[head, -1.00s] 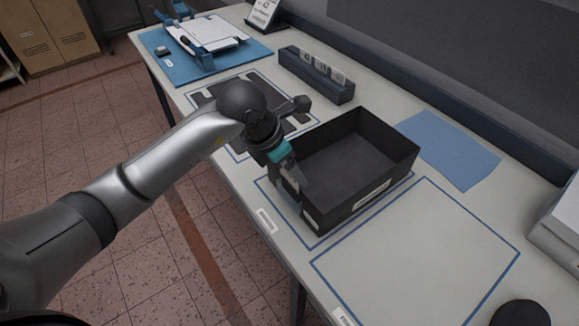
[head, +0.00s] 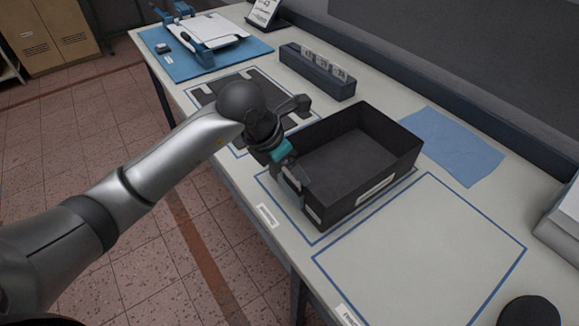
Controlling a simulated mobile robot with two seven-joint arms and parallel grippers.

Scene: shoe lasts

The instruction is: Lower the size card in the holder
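A long dark holder (head: 317,74) stands behind the black bin, with several small pale cards (head: 323,65) upright in a row in it. Their print is too small to read. The open black bin (head: 345,205) looks empty and has a white label on its front wall. My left gripper (head: 297,183) points down at the bin's left wall, well in front of the card holder. Its fingers overlap the wall in the picture; I cannot tell whether they grip it. My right gripper is not in view.
A black cut-out tray (head: 222,90) lies left of the bin. A blue cloth (head: 453,145) lies right of the bin. The blue-outlined area (head: 420,250) in front is clear.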

